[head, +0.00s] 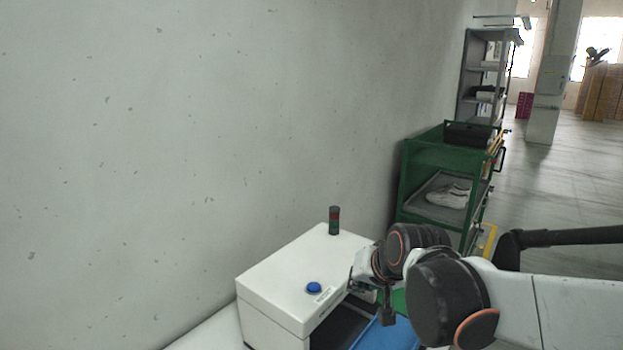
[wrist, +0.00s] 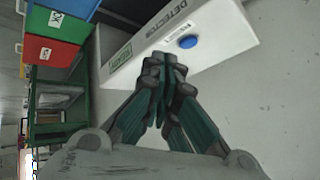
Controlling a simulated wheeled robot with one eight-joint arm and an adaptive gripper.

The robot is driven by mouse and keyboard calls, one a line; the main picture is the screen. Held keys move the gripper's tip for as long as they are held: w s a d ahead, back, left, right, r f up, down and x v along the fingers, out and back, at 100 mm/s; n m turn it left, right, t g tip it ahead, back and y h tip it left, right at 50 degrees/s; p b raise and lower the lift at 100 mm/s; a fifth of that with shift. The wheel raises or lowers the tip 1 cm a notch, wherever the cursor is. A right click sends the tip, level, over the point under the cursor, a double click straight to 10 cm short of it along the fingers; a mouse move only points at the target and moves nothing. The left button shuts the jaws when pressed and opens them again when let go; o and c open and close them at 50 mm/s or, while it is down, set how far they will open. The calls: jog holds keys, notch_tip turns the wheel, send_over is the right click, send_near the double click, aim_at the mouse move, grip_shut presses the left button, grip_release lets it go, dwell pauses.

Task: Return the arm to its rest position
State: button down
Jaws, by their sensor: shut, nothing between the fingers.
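My gripper (wrist: 163,62) is in the middle of the wrist view, its fingers together and nothing between them. In the head view my gripper (head: 387,318) hangs at the front right side of a white box-shaped detector (head: 290,265). The detector has a blue button (head: 314,288) on top. In the wrist view the detector (wrist: 225,35) and its blue button (wrist: 188,42) lie beyond the fingertips. I cannot tell whether the fingers touch it. My arm reaches in from the right of the head view, bent at the elbow.
A stack light (head: 334,220) stands at the detector's back corner. A blue surface (head: 385,335) lies below my gripper. A green cart (head: 418,183) holds a white shoe (head: 449,196). A grey shelf rack (head: 489,70) stands behind.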

jog(key=s+d+f+n+h+b, duration=0.1)
jog(key=s+d+f+b, duration=0.3)
jog(key=s, duration=0.6)
jog(key=s+d+f+n+h+b, duration=0.1)
jog(key=s+d+f+b, duration=0.3)
jog(key=s, duration=0.6)
notch_tip(320, 180, down, 2)
jog(key=shift+s+d+f+g+h, duration=0.1)
jog(key=shift+s+d+g+h, duration=0.25)
jog(key=shift+d, duration=0.85)
